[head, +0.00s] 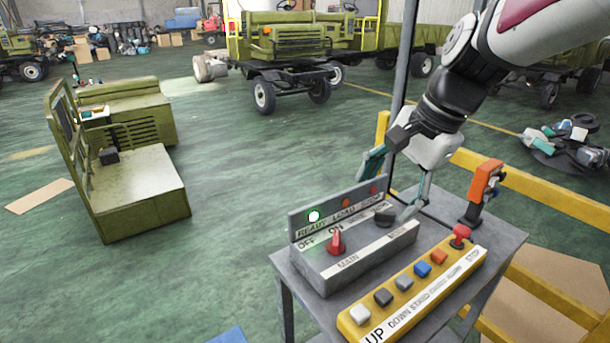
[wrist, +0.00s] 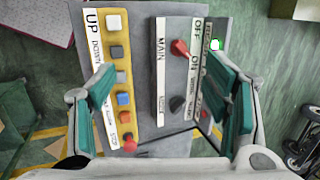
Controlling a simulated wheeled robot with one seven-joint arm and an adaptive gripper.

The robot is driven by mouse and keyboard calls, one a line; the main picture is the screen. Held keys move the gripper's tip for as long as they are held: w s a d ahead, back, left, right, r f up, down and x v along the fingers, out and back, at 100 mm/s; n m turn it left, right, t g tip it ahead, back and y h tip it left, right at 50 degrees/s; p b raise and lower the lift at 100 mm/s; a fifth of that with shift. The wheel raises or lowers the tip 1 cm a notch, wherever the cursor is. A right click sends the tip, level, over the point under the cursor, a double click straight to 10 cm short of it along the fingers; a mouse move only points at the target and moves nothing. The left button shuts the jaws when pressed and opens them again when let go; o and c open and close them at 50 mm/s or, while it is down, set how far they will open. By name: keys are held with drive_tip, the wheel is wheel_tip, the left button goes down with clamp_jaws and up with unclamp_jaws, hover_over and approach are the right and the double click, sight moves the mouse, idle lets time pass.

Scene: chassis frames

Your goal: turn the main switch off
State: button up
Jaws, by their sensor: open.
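The main switch (head: 336,243) is a red knob on the grey switch box (head: 318,270), above the MAIN label. Its narrow end appears to point towards ON, with OFF to the left in the head view. The red knob also shows in the wrist view (wrist: 181,48), at upper centre right. My gripper (head: 384,200) is open and empty, over the right end of the box near a black knob (head: 385,216). In the wrist view its green-padded fingers (wrist: 165,88) stand wide apart on either side of the panels, and the red knob is ahead of them, untouched.
A yellow button panel (head: 405,290) with several buttons and a red stop button lies in front of the box. An upright lamp panel (head: 330,208) with a lit READY lamp stands behind. An orange device (head: 484,185) and a yellow rail (head: 560,198) are at right.

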sight(337, 238)
drive_tip(key=w+f+m+g+y, duration=0.1)
drive_tip(key=w+f+m, duration=0.85)
drive_tip(key=w, duration=0.35)
drive_tip(key=x, duration=0.4)
drive_tip(key=p+x, duration=0.1)
drive_tip(key=x, duration=0.8)
drive_tip(key=shift+s+d+f+p, duration=0.15)
drive_tip(key=shift+s+f+p, duration=0.05)
drive_tip(key=shift+f+p, duration=0.25)
drive_tip(key=shift+c, duration=0.2)
drive_tip(key=c, duration=1.1)
